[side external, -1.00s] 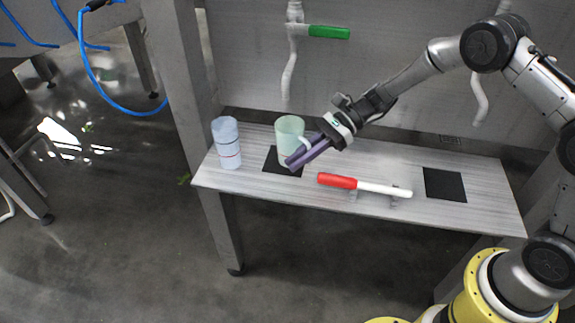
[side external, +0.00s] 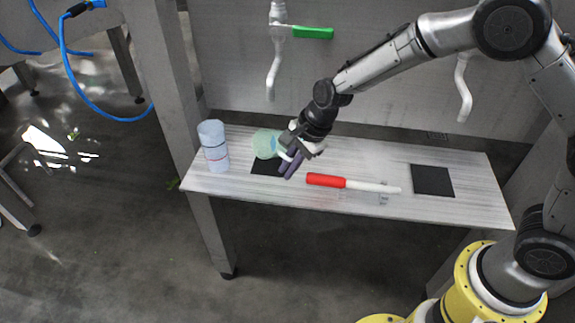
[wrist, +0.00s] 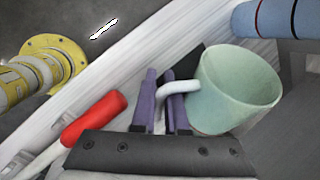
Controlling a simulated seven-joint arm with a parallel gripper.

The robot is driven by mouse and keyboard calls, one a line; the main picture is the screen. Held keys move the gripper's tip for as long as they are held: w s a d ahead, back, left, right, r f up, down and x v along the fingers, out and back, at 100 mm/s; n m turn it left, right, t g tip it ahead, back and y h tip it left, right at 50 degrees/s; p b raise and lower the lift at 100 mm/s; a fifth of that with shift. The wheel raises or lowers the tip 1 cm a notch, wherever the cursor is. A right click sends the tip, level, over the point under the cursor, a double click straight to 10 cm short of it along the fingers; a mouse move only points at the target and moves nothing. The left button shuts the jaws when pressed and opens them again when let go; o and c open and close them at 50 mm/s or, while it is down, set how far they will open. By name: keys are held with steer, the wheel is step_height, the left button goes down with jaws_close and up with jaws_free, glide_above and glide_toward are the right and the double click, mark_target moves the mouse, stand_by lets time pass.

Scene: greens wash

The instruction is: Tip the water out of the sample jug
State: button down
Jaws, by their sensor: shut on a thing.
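The sample jug (side external: 265,144) is a pale green cup with a white handle. In the side view it is tilted, near the left end of the bench, above or at the edge of a black square mat (side external: 265,168). My gripper (side external: 290,163) is to its right, its purple fingers shut on the handle. In the wrist view the jug (wrist: 243,92) sits right of the fingers of my gripper (wrist: 163,100), its open mouth partly visible. I cannot make out any water in it.
A pale blue cylinder (side external: 213,146) with coloured bands stands left of the jug. A red-handled white rod (side external: 327,180) lies in front, on small supports. Another black mat (side external: 432,180) is at right and bare. A green-handled tap (side external: 312,32) hangs on the back wall.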

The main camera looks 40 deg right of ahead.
steer(key=shift+d+f+n+t+h, duration=0.15)
steer(key=shift+d+f+t+h, duration=0.05)
steer(key=shift+h, duration=0.5)
steer(key=shift+d+f+n+t+h, duration=0.15)
steer(key=shift+t+h, duration=0.05)
steer(key=shift+h, duration=0.5)
steer(key=shift+w, duration=0.1)
steer(key=shift+d, duration=0.1)
stand_by(1.8)
